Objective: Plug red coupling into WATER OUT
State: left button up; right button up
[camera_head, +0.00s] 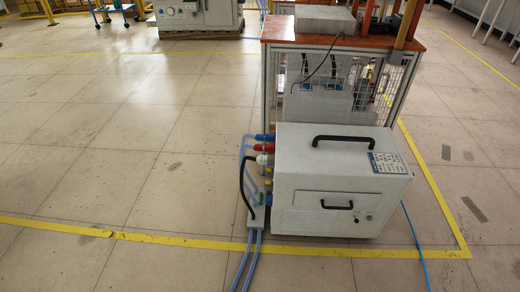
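The induction heater (328,175) is a white box with a black handle on top, standing on the floor right of centre. Its left side carries a row of coloured couplings and ports, seen edge-on. A red coupling (266,148) shows near the top of this row, just below a blue one (263,137). I cannot tell whether the red coupling is seated in a port or only beside it. No WATER OUT label is readable, and the port faces are hidden by the viewing angle. Neither of my grippers is in view.
Blue hoses (255,254) and a black cable (244,185) run down by the heater's left side. A caged bench with an orange top (284,28) stands behind it. Yellow floor tape (180,241) runs around the area. The floor at left is clear.

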aim_at(258, 147)
jog(key=i+j, duration=0.3)
jog(key=i+j+z, duration=0.15)
jog(key=j, duration=0.25)
jog(key=i+j, duration=0.35)
jog(key=i+j+z, duration=0.1)
jog(key=i+j, duration=0.45)
jog(key=j, duration=0.25)
jog(key=i+j+z, duration=0.15)
jog(key=i+j, duration=0.1)
jog(key=j, duration=0.1)
